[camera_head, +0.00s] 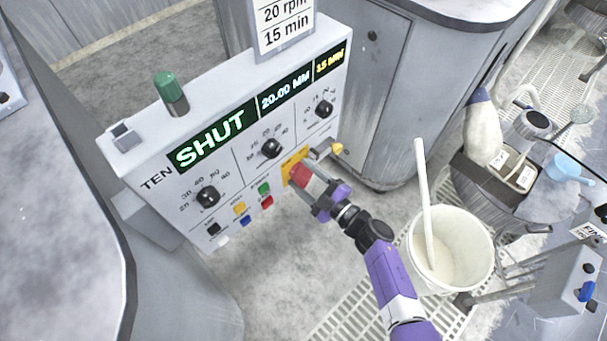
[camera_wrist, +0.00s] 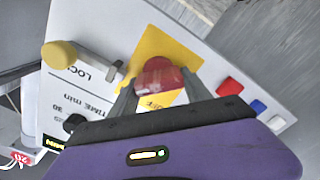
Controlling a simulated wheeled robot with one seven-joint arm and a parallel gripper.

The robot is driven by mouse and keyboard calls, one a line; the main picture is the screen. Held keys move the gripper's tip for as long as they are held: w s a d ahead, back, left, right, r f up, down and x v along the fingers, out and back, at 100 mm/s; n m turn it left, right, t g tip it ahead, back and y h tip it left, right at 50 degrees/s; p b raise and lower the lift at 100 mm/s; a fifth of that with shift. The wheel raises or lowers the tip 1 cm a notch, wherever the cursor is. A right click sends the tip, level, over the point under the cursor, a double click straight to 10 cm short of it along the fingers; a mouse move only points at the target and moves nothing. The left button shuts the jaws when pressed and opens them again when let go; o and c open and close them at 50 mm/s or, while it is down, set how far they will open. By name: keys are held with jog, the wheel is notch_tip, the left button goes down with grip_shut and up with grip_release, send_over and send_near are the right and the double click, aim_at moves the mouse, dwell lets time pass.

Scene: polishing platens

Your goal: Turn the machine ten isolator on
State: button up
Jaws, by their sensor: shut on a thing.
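The machine ten panel (camera_head: 165,170) is a white box marked TEN, with a display reading SHUT, 20.00 MM and 15 MIN. The isolator is a red knob (camera_head: 300,175) on a yellow plate (camera_head: 289,161) at the panel's lower right. My gripper (camera_head: 305,182) reaches the knob from the front right and is shut on it. In the wrist view the red knob (camera_wrist: 159,77) sits between the two grey fingers, over the yellow plate (camera_wrist: 150,52). The plate's lettering is partly hidden, so I cannot read the knob's position surely.
Three black dials, including one (camera_head: 207,196), and several small coloured buttons (camera_head: 239,208) are on the panel. A yellow-tipped lock lever (camera_wrist: 60,55) sticks out beside the isolator. A white bucket (camera_head: 481,247) with a stick stands right of my arm. A green lamp (camera_head: 170,90) tops the panel.

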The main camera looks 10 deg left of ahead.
aim_at(308, 181)
dwell(0.4)
jog(key=o, duration=1.4)
jog(key=shift+c, duration=0.2)
jog(key=p+v, duration=0.2)
jog(key=v, duration=0.5)
jog(key=shift+s+d, duration=0.2)
jog(key=shift+d, duration=0.1)
